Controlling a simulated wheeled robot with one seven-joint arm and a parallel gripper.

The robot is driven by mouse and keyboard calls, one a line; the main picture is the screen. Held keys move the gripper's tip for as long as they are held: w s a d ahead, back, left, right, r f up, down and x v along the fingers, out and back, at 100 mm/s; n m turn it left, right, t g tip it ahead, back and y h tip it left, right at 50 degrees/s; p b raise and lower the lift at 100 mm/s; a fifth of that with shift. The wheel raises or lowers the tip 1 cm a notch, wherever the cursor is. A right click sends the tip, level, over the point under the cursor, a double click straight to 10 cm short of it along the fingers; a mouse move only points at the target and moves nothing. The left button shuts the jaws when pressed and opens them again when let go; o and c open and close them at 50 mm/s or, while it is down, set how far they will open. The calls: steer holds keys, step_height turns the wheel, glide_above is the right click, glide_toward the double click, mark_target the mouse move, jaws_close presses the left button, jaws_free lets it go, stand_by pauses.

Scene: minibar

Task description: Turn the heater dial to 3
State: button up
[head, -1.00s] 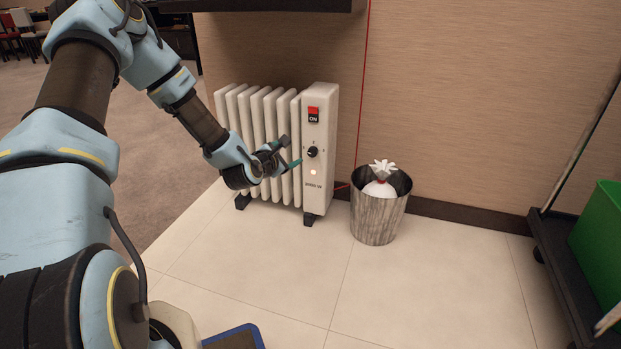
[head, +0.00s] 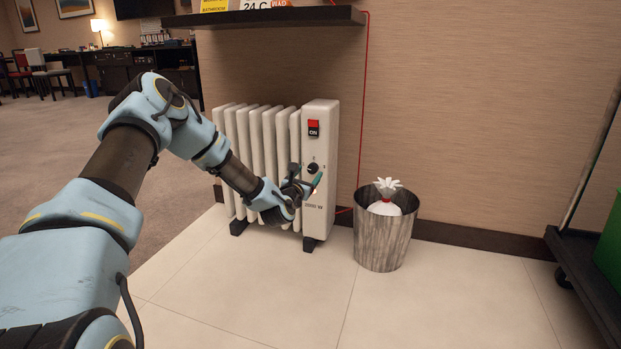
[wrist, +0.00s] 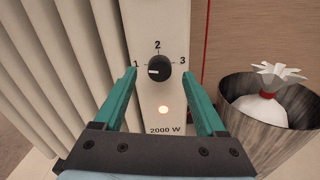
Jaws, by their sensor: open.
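The white oil heater (head: 320,150) stands on the tiles against the wall. Its black dial (wrist: 159,69) is on the front panel, with marks 1, 2 and 3 around it; it also shows in the head view (head: 312,168). The dial's white pointer mark points left, near 1. My gripper (wrist: 158,80) is open and empty, its green fingers to the left and right below the dial, apart from it. In the head view my gripper (head: 307,180) is just in front of the panel. A lit indicator (wrist: 163,110) glows below the dial.
A red ON switch (head: 313,128) sits above the dial. A metal bin (head: 381,243) with a white bag (head: 386,207) stands close to the heater's right. A dark shelf (head: 265,16) overhangs the heater. A black trolley (head: 575,270) is at the right.

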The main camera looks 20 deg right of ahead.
mark_target(313, 169)
steer(key=shift+b+x, duration=0.35)
steer(key=shift+x, duration=1.05)
jaws_close()
